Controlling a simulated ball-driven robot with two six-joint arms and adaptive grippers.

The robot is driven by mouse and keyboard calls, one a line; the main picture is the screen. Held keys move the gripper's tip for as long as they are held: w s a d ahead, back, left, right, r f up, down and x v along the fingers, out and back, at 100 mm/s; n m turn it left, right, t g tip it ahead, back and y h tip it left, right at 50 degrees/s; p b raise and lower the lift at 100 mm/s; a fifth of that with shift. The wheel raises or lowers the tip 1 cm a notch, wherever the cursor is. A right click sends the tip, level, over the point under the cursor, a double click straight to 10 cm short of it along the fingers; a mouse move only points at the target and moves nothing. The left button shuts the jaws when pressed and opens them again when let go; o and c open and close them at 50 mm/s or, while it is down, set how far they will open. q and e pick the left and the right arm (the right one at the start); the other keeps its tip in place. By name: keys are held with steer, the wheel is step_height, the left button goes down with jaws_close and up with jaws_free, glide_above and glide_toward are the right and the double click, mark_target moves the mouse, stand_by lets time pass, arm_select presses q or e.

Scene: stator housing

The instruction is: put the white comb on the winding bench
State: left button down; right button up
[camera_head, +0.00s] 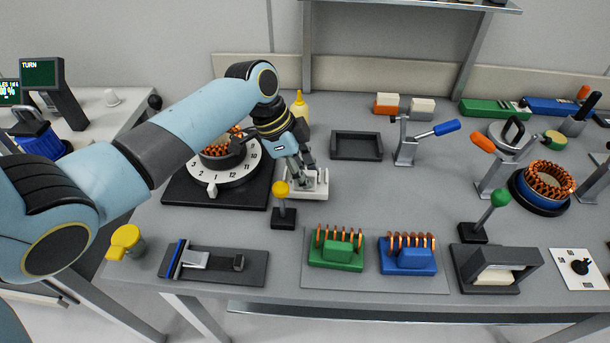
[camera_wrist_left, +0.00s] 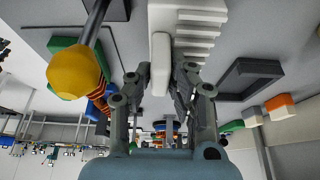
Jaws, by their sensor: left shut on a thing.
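The white comb (camera_head: 292,193) lies flat at the middle-left of the grey bench (camera_head: 350,210), just right of the numbered dial plate. In the left wrist view the comb (camera_wrist_left: 200,22) shows its stepped row of teeth and a raised white grip bar (camera_wrist_left: 160,50). My left gripper (camera_head: 312,178) points down over the comb, and its fingers (camera_wrist_left: 161,75) are shut on the grip bar. The fingers hide part of the comb in the head view. I cannot tell whether the comb touches the bench top or hangs just above it. My right gripper is not in view.
A yellow-knobbed lever (camera_head: 283,204) stands close in front of the comb. The dial (camera_head: 226,180) with a copper-wound ring is at the left, and an empty dark tray (camera_head: 357,146) lies behind right. Green and blue coil blocks (camera_head: 337,250) sit in front. Bench right of the comb is clear.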

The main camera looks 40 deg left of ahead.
arm_select(q)
steer(key=shift+f, duration=0.9)
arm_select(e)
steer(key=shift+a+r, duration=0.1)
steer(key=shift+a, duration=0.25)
arm_select(q)
steer(key=shift+f, duration=0.15)
steer(key=c, duration=1.2)
jaws_free()
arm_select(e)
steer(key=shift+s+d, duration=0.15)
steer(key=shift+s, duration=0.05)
